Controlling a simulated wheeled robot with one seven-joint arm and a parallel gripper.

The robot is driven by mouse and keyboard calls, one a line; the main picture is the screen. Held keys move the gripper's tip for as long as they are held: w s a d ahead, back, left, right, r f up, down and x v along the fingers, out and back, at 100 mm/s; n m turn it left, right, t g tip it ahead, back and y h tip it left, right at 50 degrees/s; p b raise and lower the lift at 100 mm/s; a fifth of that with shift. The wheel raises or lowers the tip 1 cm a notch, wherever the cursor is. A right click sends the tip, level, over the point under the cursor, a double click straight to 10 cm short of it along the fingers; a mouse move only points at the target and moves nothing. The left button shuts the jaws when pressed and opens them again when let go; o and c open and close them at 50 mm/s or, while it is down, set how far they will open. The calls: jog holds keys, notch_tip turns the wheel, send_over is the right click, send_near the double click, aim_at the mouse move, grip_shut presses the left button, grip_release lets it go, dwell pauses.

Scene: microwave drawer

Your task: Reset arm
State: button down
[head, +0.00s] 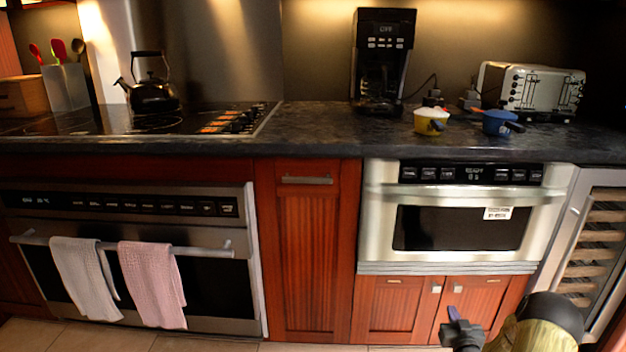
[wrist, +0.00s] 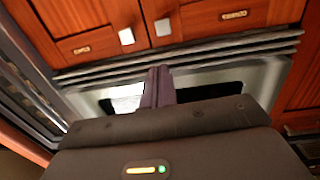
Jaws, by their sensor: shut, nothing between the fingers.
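My gripper (head: 454,315) is low at the bottom right of the head view, in front of the red cabinet doors under the microwave drawer (head: 375,235). In the wrist view its two dark fingers (wrist: 158,88) are pressed together with nothing between them. The microwave drawer is stainless steel with a dark window and a white label, and it looks closed. Its steel front also shows behind the fingers in the wrist view (wrist: 205,78). I see no contact between the gripper and the drawer or cabinets.
A wine cooler (head: 562,235) stands right of the microwave drawer. An oven (head: 212,290) with two towels is at the left. The dark counter (head: 310,130) holds a coffee maker (head: 383,55), a toaster (head: 530,88), a yellow pot (head: 430,122) and a blue pot (head: 496,122).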

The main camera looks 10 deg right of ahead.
jog(key=s+a+r+n+g+y+p, duration=0.1)
jog(key=a+r+g+y+p, duration=0.1)
jog(key=a+r+g, duration=0.5)
jog(key=s+a+r+n+y+p, duration=0.1)
jog(key=a+r+n+p, duration=0.1)
jog(key=a+r, duration=0.65)
jog(key=s+a+r+g+p, duration=0.1)
jog(key=s+a+r+g, duration=0.2)
jog(key=s+a, duration=0.4)
jog(key=s+a+r+g+y+p, duration=0.1)
jog(key=s+a+r+g, duration=0.1)
jog(key=s+a, duration=0.5)
jog(key=s+a+r+g+p, duration=0.1)
jog(key=s+a+r+g, duration=0.25)
jog(key=s, duration=0.65)
notch_tip(320, 180, up, 36)
jog(key=p, duration=3.7)
jog(key=shift+w+r+t, duration=0.15)
jog(key=shift+w+t, duration=0.05)
jog(key=shift+t, duration=0.25)
jog(key=shift+a, duration=0.1)
